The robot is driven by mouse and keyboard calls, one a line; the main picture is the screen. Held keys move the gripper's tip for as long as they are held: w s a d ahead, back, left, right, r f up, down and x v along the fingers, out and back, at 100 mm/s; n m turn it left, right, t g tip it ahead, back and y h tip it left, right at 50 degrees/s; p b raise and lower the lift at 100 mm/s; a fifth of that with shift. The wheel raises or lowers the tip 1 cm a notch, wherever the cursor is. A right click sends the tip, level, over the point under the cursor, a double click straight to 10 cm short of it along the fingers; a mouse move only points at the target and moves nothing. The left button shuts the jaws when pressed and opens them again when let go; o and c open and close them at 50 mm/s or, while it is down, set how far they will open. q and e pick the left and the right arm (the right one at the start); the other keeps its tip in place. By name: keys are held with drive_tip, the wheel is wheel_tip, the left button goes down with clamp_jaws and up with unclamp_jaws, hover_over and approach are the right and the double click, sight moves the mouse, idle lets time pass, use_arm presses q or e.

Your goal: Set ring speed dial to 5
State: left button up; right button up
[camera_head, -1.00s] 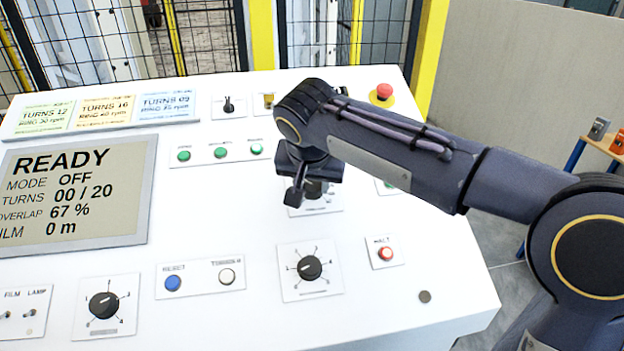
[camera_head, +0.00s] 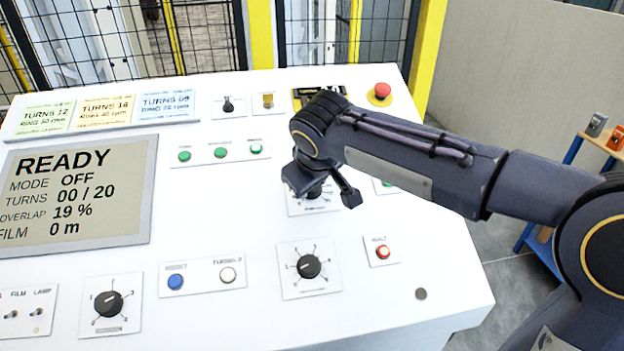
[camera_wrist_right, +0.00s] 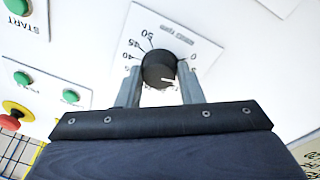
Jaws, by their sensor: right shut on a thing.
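My right gripper (camera_wrist_right: 160,85) is shut on a black round dial (camera_wrist_right: 158,68), one finger on each side of it. The dial's plate (camera_wrist_right: 205,52) has a printed scale, upside down in the right wrist view, with 50 and 0 among the marks. In the head view the gripper (camera_head: 318,190) is over this dial's plate (camera_head: 325,208), and hides most of the knob. The screen (camera_head: 75,190) reads READY, MODE OFF, TURNS 00 / 20, OVERLAP 19 %, FILM 0 m. My left gripper is not in view.
Two other black dials, one in the lower middle (camera_head: 309,266) and one at lower left (camera_head: 107,304), sit on the white panel. A red halt button (camera_head: 383,252) is near the right edge. A red mushroom button (camera_head: 382,90) stands at the back right. Recipe cards (camera_head: 105,110) lie back left.

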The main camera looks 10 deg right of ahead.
drive_tip(key=shift+n, duration=0.6)
drive_tip(key=o, duration=1)
drive_tip(key=shift+c, duration=0.2)
drive_tip(key=shift+r, duration=0.1)
drive_tip(key=v, duration=0.7)
drive_tip(key=shift+s+r, duration=0.25)
